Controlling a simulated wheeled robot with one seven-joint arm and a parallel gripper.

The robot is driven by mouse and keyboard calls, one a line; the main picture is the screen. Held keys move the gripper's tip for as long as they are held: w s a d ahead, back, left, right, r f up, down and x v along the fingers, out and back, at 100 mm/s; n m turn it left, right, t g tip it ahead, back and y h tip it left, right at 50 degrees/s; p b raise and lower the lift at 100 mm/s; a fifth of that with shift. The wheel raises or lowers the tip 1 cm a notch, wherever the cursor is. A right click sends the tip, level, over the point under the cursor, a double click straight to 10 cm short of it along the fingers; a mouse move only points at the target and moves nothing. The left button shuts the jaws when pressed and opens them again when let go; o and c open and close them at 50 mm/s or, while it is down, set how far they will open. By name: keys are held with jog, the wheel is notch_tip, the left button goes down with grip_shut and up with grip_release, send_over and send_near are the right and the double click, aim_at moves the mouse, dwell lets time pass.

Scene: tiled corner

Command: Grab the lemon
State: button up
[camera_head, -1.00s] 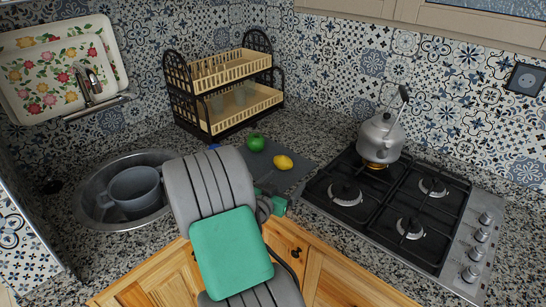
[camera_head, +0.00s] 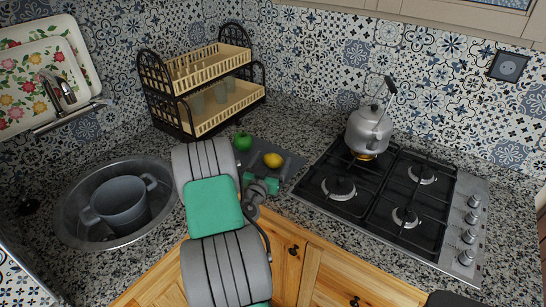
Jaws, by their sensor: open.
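The yellow lemon (camera_head: 273,160) lies on a dark grey board on the counter, in the middle of the view. My gripper (camera_head: 268,176), partly hidden by my own arm, is just in front of the lemon on the near side. Its fingers are small and hard to make out, but it is open. The lemon is not in its grip, and I cannot tell whether the fingers touch it.
A green apple (camera_head: 242,142) is left of the lemon. A two-tier dish rack (camera_head: 205,90) stands behind. A sink (camera_head: 72,235) with a grey pot (camera_head: 121,207) is at left. A stove (camera_head: 390,205) with a kettle (camera_head: 369,131) is at right.

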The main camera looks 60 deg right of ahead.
jog(key=c, duration=1.5)
